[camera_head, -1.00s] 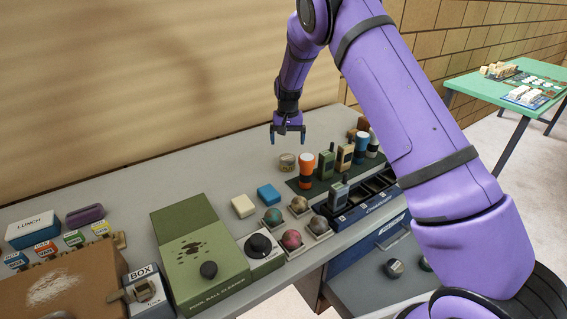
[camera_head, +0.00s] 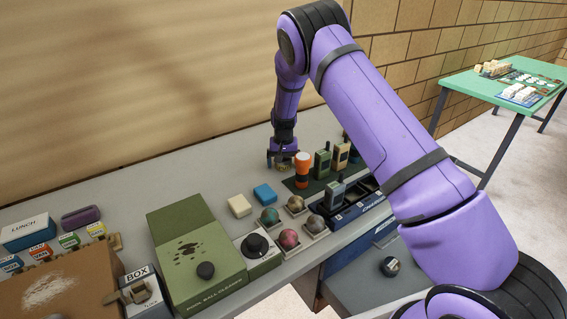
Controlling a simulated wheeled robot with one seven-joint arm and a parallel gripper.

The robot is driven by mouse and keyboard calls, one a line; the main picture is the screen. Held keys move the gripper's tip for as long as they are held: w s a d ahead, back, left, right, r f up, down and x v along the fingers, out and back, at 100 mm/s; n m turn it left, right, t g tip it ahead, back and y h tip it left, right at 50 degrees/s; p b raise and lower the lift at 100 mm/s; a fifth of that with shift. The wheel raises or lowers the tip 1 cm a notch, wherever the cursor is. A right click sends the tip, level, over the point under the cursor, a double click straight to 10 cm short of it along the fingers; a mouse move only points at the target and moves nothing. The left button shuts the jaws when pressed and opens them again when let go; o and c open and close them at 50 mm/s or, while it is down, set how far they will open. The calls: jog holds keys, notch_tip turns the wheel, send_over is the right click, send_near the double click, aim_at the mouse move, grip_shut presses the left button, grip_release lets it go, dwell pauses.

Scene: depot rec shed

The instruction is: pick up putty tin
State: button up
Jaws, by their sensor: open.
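A small round tin (camera_head: 284,167), likely the putty tin, stands on the grey workbench (camera_head: 212,182) at the back, left of an orange-and-white cup-like item (camera_head: 302,168). My gripper (camera_head: 281,164) points down at the tin, with its fingers low around or just in front of it. The gripper is open, and it hides much of the tin. I cannot tell whether the fingers touch it.
Handheld radios (camera_head: 322,163) stand close on the right. A blue block (camera_head: 264,194), a cream block (camera_head: 239,205) and several balls in small trays (camera_head: 288,240) lie nearer. A green ball cleaner box (camera_head: 193,262) stands front left. The bench behind the gripper is clear.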

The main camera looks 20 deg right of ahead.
jog(key=c, duration=1)
jog(key=shift+c, duration=0.2)
jog(key=shift+r, duration=0.1)
